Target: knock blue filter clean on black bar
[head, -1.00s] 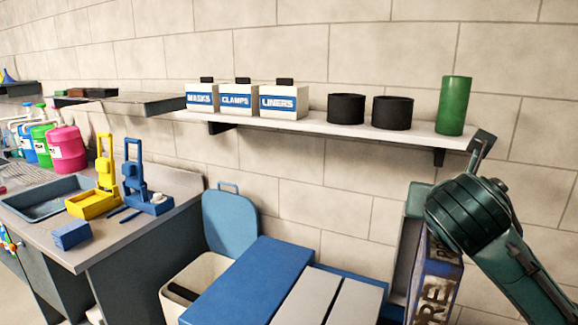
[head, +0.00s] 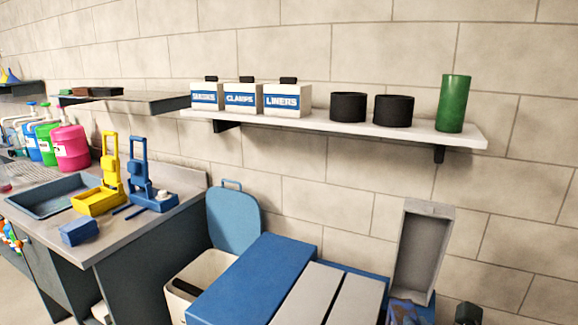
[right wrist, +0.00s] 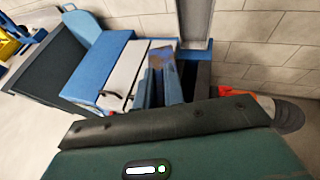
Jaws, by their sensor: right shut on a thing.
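The blue filter, smeared brown, shows in part at the bottom of the head view (head: 404,312) and beyond the gripper in the right wrist view (right wrist: 168,68). My right gripper (right wrist: 175,106) is shut on it; the contact is mostly hidden by the gripper's own body. In the head view only a small dark part of my right arm shows at the bottom right. The black bar (head: 187,288) lies across the mouth of the cream bin (head: 207,268), left of the filter and apart from it. My left gripper is out of view.
A blue lid (head: 233,222) stands up behind the bin. A blue and grey cabinet (head: 255,278) is between bin and filter. An open grey case (head: 424,250) stands behind the filter. A shelf (head: 330,128) with canisters hangs above. A counter (head: 95,235) stands left.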

